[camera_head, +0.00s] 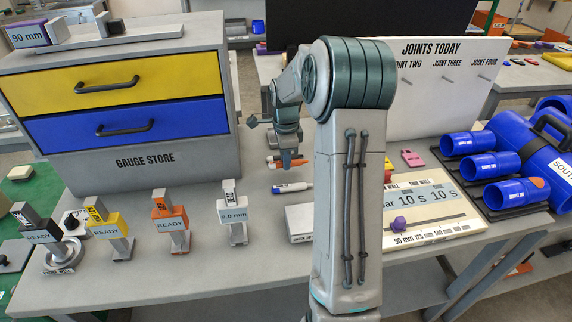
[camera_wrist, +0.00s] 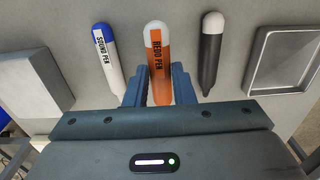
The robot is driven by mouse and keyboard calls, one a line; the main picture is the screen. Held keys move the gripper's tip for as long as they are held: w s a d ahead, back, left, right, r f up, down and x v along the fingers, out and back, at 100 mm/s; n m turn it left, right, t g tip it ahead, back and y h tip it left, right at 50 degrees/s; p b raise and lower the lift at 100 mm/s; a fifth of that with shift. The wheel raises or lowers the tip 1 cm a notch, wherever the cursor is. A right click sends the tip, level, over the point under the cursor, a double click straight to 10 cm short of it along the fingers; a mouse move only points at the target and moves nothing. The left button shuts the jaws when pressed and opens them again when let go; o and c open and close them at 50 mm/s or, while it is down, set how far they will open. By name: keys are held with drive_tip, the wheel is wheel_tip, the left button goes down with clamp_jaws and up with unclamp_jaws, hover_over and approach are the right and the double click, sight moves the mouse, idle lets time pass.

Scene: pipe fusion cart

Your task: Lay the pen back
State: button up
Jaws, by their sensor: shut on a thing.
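An orange pen with a white cap and the words REDO PEN (camera_wrist: 157,45) is between the fingers of my gripper (camera_wrist: 157,82). The fingers are shut on it, and the cap end sticks out beyond them. In the head view my gripper (camera_head: 287,162) points down over the grey table behind the blue-and-white pen. The white SOUND PEN with a blue cap (camera_wrist: 108,55) lies to the left in the wrist view and shows in the head view (camera_head: 292,187). A black pen with a white cap (camera_wrist: 210,55) lies to the right. Whether the orange pen touches the surface cannot be told.
An empty grey tray (camera_wrist: 253,72) is right of the pens in the wrist view, and a pale block (camera_wrist: 30,82) is left. The drawer cabinet (camera_head: 150,155) stands left. A timer board (camera_head: 430,210) and blue pipe fittings (camera_head: 495,165) are right. My arm hides the table's middle.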

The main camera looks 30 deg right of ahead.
drive_tip(key=shift+f, duration=1.55)
drive_tip(key=shift+f, duration=0.1)
drive_tip(key=o, duration=0.9)
drive_tip(key=shift+o, duration=0.2)
drive_tip(key=shift+d, duration=0.1)
